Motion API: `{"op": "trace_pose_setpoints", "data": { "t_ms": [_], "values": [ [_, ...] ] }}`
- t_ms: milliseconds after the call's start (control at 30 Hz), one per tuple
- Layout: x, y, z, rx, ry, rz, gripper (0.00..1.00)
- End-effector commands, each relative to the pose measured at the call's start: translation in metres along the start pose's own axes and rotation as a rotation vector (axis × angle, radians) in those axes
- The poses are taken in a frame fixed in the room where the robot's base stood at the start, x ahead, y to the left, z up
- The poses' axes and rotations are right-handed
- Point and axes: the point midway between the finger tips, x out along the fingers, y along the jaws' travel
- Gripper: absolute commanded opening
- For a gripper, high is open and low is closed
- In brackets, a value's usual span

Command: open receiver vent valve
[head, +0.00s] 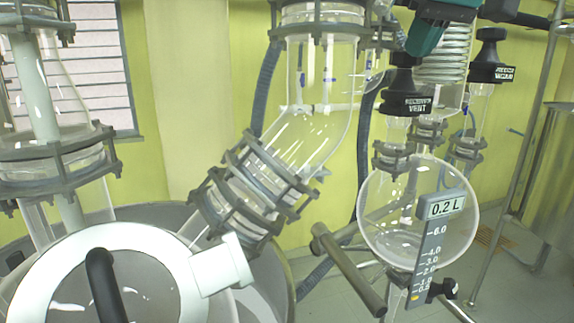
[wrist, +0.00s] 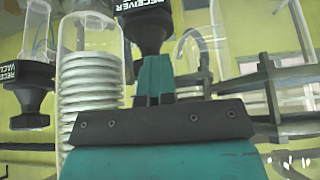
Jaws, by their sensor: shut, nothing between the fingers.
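The receiver vent valve (head: 405,98) has a black knob with a white "RECEIVER VENT" label, on the neck above the round glass receiver (head: 375,215). Its black knob (wrist: 143,24) also shows at the top of the wrist view, label partly cut off. My teal and dark grey gripper (wrist: 155,68) has its fingers together with nothing between them. The fingertips overlap the knob's lower end in the wrist view; I cannot tell whether they touch. In the head view, the teal gripper body (head: 430,30) is above and right of the knob, its fingertips not clear.
A similar black receiver vacuum knob (head: 490,62) stands right of the vent, also in the wrist view (wrist: 28,88). A glass coil condenser (head: 442,62) is behind my gripper. Large clamped glass pipe (head: 325,90) stands left. A level scale (head: 437,245) reads 0.2 L. Metal frame poles (head: 535,110) stand right.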

Motion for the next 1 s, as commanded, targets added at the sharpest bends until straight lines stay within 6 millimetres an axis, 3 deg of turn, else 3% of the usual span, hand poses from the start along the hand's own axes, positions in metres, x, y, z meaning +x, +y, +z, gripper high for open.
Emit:
{"op": "trace_pose_setpoints", "data": {
  "t_ms": [1000],
  "values": [
    [0.005, 0.031, 0.003, 0.009, -0.017, 0.0, 0.0]
  ]
}}
